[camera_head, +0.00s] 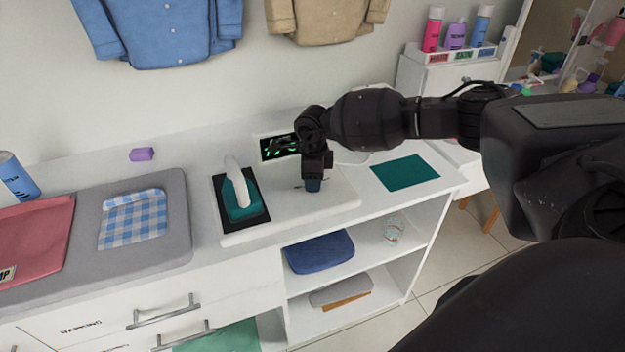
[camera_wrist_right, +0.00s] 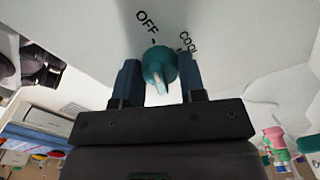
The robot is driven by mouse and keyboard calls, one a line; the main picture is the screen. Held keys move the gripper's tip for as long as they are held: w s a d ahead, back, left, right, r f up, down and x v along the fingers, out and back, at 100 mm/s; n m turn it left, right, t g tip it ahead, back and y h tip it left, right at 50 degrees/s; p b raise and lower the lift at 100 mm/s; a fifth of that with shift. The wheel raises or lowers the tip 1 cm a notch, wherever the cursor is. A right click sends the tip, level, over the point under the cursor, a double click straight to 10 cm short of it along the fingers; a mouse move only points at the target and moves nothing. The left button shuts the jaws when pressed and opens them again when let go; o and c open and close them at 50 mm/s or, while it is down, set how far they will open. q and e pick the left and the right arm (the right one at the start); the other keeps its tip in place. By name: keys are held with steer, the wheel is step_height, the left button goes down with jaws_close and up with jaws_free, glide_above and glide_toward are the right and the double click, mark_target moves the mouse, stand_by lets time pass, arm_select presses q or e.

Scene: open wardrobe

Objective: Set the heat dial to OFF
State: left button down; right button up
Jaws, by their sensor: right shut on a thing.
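The heat dial is a round teal knob (camera_wrist_right: 158,66) with a pale pointer, on a white panel marked "OFF" and "COOL" in the right wrist view. My right gripper (camera_wrist_right: 161,80) has one finger on each side of the knob and is shut on it. In the head view my right gripper (camera_head: 313,184) reaches down to the white base plate (camera_head: 345,199), and hides most of the dial. An iron (camera_head: 241,192) with a white handle and teal body stands on a dark pad at the left of this base. My left gripper is not in view.
A black display with green marks (camera_head: 278,147) stands behind my right gripper. A teal cloth (camera_head: 404,172) lies to the right of the base. A grey ironing pad (camera_head: 170,245) with a checked cloth lies to the left. Shelves below hold a blue folded item (camera_head: 320,252).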

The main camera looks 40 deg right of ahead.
steer(key=shift+n, duration=0.3)
steer(key=o, duration=0.9)
steer(key=shift+r, duration=0.1)
step_height(320, 180, up, 11)
steer(key=shift+f+p, duration=0.15)
steer(key=shift+p, duration=0.25)
stand_by(0.3)
